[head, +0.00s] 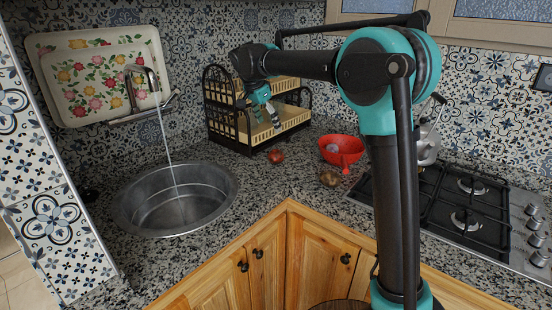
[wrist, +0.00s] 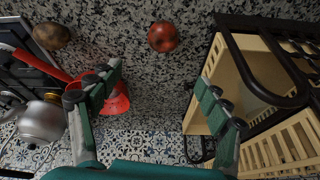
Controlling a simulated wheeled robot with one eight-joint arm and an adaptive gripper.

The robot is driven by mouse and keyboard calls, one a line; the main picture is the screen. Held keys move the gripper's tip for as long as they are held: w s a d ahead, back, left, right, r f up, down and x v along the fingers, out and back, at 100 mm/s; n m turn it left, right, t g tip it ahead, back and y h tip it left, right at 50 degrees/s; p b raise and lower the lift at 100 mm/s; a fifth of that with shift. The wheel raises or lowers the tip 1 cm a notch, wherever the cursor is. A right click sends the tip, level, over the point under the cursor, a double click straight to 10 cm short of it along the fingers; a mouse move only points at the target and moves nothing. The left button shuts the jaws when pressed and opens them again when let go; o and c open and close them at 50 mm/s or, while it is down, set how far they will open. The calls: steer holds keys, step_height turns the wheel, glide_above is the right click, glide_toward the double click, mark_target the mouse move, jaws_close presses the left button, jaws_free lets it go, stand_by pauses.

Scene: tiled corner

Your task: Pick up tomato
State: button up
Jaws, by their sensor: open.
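The tomato (head: 276,156) is a small red ball on the speckled granite counter, in front of the black rack. In the wrist view the tomato (wrist: 163,37) lies at the top middle, fully visible, beyond the fingertips and roughly in line with the gap between them. My gripper (head: 270,113) hangs in front of the rack, above and slightly left of the tomato. In the wrist view my gripper (wrist: 158,76) has its two teal and grey fingers spread wide with nothing between them. It does not touch the tomato.
The black and wooden rack (head: 250,146) stands close behind the tomato. A red colander (head: 341,148) and a brown round item (head: 328,178) are to the right. The sink (head: 135,215) with running water is left; the stove (head: 420,212) and kettle (wrist: 42,122) are right.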

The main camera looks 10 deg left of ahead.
mark_target(275, 152)
steer(key=shift+h, duration=0.3)
steer(key=x, duration=0.5)
steer(key=a+x, duration=0.1)
steer(key=x, duration=0.4)
steer(key=a+x, duration=0.1)
steer(key=x, duration=0.4)
steer(key=shift+s+d+f, duration=0.1)
steer(key=shift+s+f, duration=0.1)
steer(key=shift+f, duration=0.45)
steer(key=c, duration=1.3)
steer(key=shift+r, duration=0.1)
